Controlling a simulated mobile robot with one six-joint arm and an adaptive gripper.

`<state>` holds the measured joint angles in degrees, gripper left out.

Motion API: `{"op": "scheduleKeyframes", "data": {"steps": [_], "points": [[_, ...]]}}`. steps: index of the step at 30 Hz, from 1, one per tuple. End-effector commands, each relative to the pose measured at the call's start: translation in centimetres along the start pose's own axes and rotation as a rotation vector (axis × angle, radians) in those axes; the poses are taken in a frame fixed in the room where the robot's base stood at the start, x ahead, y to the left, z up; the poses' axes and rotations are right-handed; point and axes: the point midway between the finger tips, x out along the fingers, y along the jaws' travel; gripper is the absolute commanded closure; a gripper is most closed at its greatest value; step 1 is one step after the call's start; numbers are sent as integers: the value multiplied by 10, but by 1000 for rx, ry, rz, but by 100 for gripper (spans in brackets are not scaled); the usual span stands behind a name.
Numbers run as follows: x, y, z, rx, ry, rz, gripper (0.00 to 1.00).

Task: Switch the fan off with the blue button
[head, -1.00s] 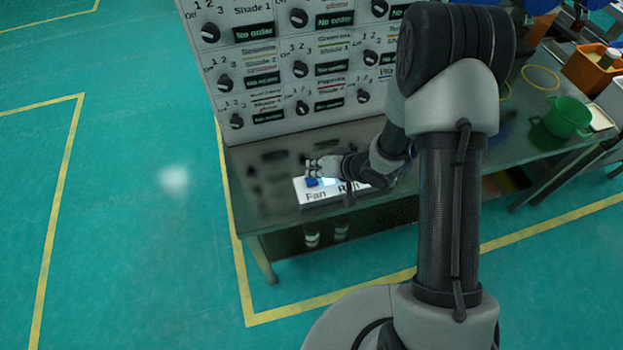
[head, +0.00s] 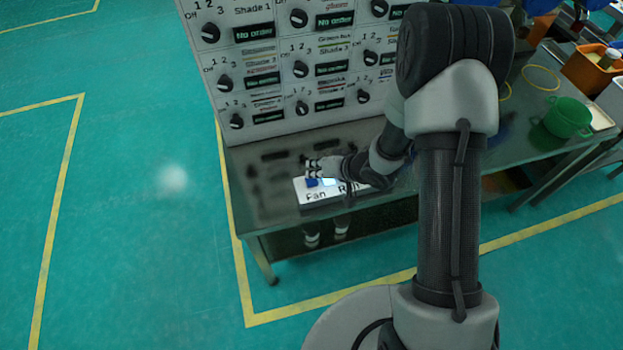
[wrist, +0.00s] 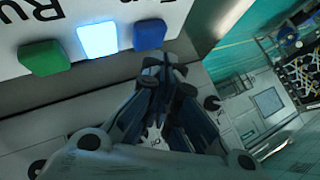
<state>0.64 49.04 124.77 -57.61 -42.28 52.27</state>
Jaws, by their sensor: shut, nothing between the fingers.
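The white button box (head: 312,196), lettered "Fan" and partly "Run", lies on the metal table below the dial panel. In the wrist view the box (wrist: 22,12) shows a green button (wrist: 44,57), a lit pale-blue button (wrist: 98,40) and a dark blue button (wrist: 150,35) in a row. The blue button also shows in the head view (head: 312,183). My gripper (head: 312,167) is shut and empty, with its tips right at the blue button. In the wrist view the tips (wrist: 158,66) meet the button's lower edge; I cannot tell whether they touch it.
The dial panel (head: 285,75), with several black knobs and "No order" displays, stands close behind the box. A green pot (head: 568,117) and an orange container (head: 594,70) are at the right. The table's left end (head: 255,205) is clear.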

Motion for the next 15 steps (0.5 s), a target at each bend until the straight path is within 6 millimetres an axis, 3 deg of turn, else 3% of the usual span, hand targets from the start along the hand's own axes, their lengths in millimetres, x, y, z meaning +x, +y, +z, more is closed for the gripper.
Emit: {"op": "scheduleKeyframes", "data": {"steps": [15], "points": [[5, 4, 4, 0, 0, 0, 100]]}}
